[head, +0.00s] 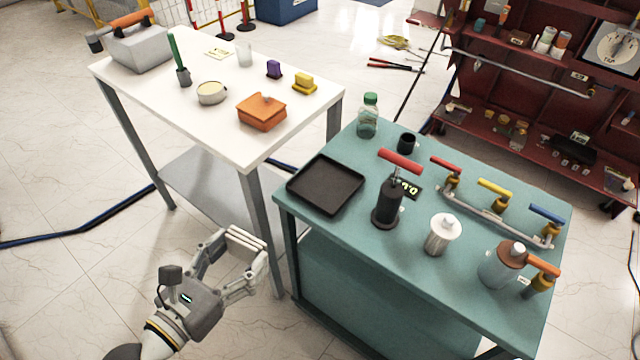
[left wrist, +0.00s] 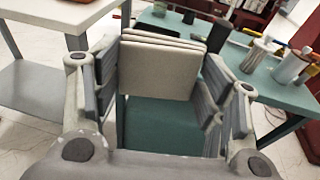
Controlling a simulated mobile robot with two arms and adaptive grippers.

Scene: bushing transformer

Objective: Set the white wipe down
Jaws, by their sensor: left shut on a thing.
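My left gripper (head: 245,258) is shut on the white wipe (head: 247,239), a folded off-white pad. It is held in the air in front of the gap between the white table and the green table, apart from both. In the left wrist view the wipe (left wrist: 158,68) stands upright between the two fingers, with several folded layers along its top edge. My right gripper is not in view.
The green table (head: 310,222) holds an empty black tray (head: 325,184), a black pump with a red handle (head: 389,203), a white-lidded canister (head: 441,235) and coloured valves. The white table (head: 215,125) holds an orange box (head: 262,111) and a round tin (head: 211,92).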

